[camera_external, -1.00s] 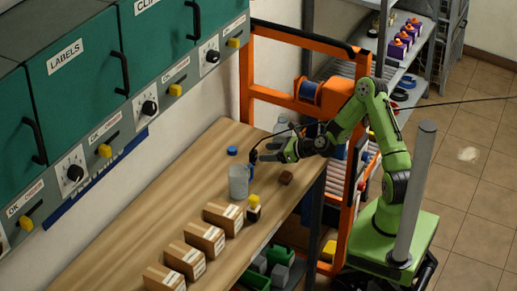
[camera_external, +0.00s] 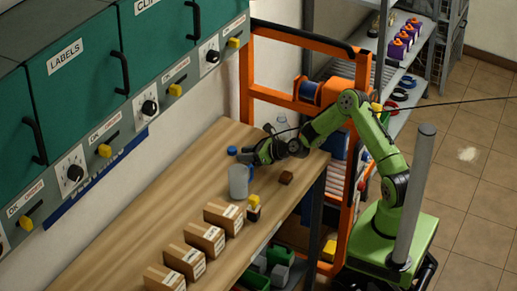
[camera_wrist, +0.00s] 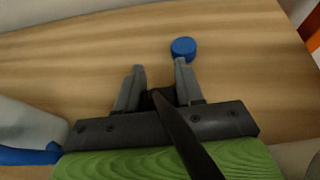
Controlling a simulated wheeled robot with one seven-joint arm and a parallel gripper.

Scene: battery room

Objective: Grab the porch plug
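No thing in view is marked as the porch plug, and I cannot tell which one it is. A small round blue piece (camera_external: 231,150) lies on the wooden bench; in the wrist view the blue piece (camera_wrist: 183,47) is just beyond the right fingertip. My gripper (camera_external: 246,154) is low over the bench, beside the blue piece. In the wrist view my gripper (camera_wrist: 160,68) has its fingers apart, with bench wood showing between the tips. A dark bar or cable crosses between the finger bases. Contact with the blue piece cannot be told.
A pale translucent container (camera_external: 238,182) stands close to my gripper. A brown block (camera_external: 286,178) and a yellow-topped dark block (camera_external: 254,207) are nearby. Several cardboard boxes (camera_external: 222,215) line the front of the bench (camera_external: 150,200). An orange frame (camera_external: 342,205) stands at right.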

